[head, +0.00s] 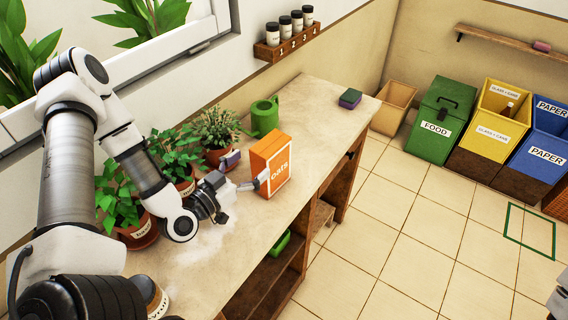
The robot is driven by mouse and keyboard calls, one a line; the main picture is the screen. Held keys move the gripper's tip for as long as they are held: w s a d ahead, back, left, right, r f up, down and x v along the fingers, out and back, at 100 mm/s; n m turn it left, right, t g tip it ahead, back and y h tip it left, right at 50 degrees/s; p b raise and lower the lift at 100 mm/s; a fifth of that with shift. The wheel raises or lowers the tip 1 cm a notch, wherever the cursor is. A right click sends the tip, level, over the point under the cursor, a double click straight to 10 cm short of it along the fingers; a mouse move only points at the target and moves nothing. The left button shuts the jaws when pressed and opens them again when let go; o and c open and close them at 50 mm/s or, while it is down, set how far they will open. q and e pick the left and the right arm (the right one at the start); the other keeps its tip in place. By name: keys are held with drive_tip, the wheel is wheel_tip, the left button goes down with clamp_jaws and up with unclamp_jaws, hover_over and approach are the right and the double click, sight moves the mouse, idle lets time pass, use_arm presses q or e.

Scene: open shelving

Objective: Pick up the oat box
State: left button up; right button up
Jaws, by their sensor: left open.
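The orange oat box (270,163), with "oats" in white letters on its front, stands upright on the wooden counter (325,108). My left gripper (246,172) reaches in from the left and is open. Its fingers point toward the box; one fingertip is close to the box's left side, and I cannot tell whether it touches. The other finger is further back, near the plants. My right gripper is not in view; only a bit of grey-white hardware shows at the lower right edge.
Potted plants (175,160) and a green watering can (265,117) stand behind the gripper and box. A sponge (350,98) lies at the counter's far end. Jars on a rack (287,45) hang on the wall. The counter right of the box is clear. Bins (440,120) stand beyond.

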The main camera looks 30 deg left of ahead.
sight(271, 148)
use_arm(q)
drive_tip(key=w, duration=0.2)
drive_tip(key=w+d, duration=0.1)
drive_tip(key=w, duration=0.2)
drive_tip(key=w+p, duration=0.1)
drive_tip(key=w, duration=0.1)
drive_tip(key=shift+w+d+r, duration=0.1)
drive_tip(key=shift+w+d, duration=0.2)
drive_tip(key=shift+a, duration=0.1)
drive_tip(key=c, duration=0.9)
clamp_jaws()
